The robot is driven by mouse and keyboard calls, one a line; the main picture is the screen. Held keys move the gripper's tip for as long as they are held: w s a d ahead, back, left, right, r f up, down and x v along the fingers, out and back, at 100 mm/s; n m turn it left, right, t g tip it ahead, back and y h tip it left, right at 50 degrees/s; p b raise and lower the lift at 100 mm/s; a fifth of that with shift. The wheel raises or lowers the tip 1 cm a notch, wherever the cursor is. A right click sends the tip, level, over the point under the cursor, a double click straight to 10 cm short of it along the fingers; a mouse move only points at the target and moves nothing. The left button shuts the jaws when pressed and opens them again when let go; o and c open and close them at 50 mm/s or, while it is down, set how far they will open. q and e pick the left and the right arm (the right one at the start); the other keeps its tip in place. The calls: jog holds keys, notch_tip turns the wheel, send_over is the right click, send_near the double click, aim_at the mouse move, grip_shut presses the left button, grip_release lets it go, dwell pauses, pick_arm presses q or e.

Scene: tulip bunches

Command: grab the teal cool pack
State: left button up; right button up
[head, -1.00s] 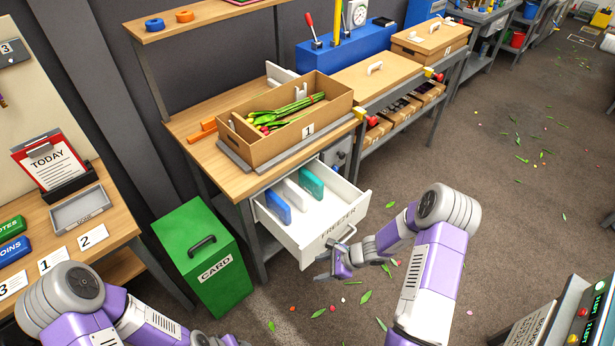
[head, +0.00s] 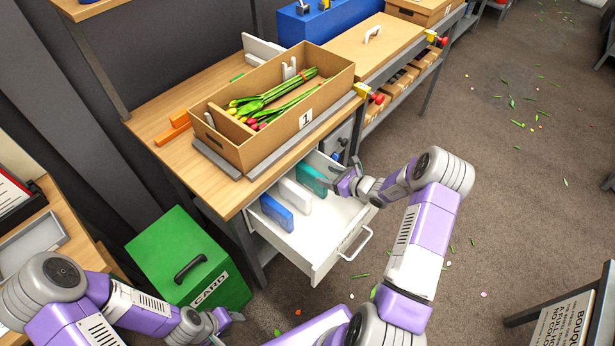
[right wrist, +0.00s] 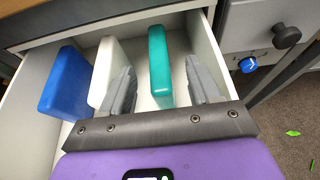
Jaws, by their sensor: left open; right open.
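The teal cool pack (head: 313,179) stands on edge in the open freezer drawer (head: 325,246), at the right end of a row. It also shows in the right wrist view (right wrist: 160,66), between the two fingers of my right gripper (right wrist: 164,88). The gripper is open, and I see no finger touching the pack. In the head view my right gripper (head: 345,180) is at the drawer's right side, beside the teal pack. My left gripper (head: 228,318) is open and empty, low by the green card bin.
A white pack (head: 295,195) and a blue pack (head: 276,212) stand left of the teal one. The bench with a cardboard box (head: 235,145) of tulips overhangs the drawer's back. A green card bin (head: 165,245) stands left of the drawer.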

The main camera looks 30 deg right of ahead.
aim_at(315, 173)
jog(key=shift+w+a+f, duration=0.2)
jog(key=shift+w+a, duration=0.05)
jog(key=shift+w, duration=0.1)
jog(key=x, duration=0.2)
jog(key=b+x, duration=0.1)
jog(key=x, duration=0.1)
jog(key=shift+a+f, duration=0.1)
jog(key=shift+f, duration=0.3)
jog(key=shift+w+a, duration=0.1)
jog(key=shift+w, duration=0.15)
jog(key=shift+c, duration=0.4)
grip_shut()
